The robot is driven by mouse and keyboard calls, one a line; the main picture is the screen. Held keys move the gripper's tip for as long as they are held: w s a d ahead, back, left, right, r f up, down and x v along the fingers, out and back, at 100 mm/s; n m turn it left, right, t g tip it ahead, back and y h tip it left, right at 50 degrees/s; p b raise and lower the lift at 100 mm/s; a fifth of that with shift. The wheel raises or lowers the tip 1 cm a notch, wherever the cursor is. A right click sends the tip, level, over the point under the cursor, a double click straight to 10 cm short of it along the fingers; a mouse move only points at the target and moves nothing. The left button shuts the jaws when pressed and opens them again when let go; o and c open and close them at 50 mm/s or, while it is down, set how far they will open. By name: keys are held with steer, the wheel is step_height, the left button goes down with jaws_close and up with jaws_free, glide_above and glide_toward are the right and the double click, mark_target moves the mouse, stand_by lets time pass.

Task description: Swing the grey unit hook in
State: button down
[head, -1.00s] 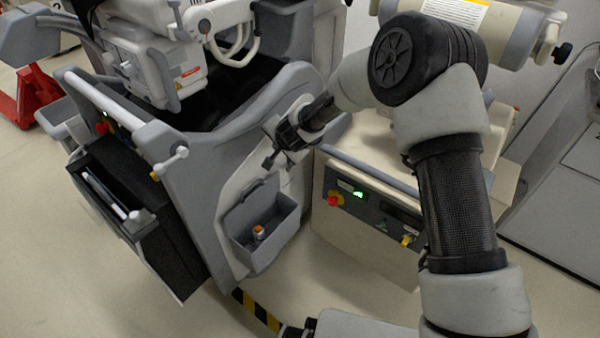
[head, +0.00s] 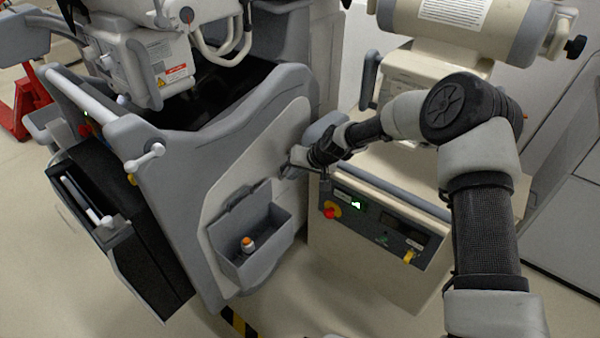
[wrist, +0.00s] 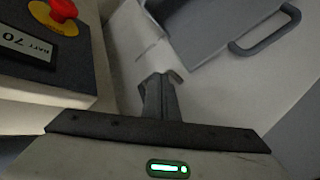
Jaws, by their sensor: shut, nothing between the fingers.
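The grey unit (head: 185,165) stands left of centre in the head view, with a pale side panel facing right. My gripper (head: 290,170) is shut and empty close to this panel, above and right of its grey bin. In the wrist view my shut fingers (wrist: 162,90) point toward the pale panel (wrist: 225,85). A small light grey piece (head: 298,156) shows at my fingertips in the head view. It may be the hook, but I cannot tell it from my fingers or see whether they touch.
The grey bin (head: 262,262) on the panel holds an orange-topped item. It also shows in the wrist view (wrist: 200,25). A beige cart (head: 350,265) with a red button (head: 331,210) stands close on the right. Floor is open at lower left.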

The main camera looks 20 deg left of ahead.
mark_target(281, 176)
steer(key=shift+x, duration=1.1)
steer(key=a+m, duration=0.1)
steer(key=a+m+t+h, duration=0.1)
steer(key=shift+s+a+m, duration=0.15)
steer(key=shift+s+m, duration=0.15)
steer(key=shift+a, duration=0.2)
steer(key=shift+r, duration=0.15)
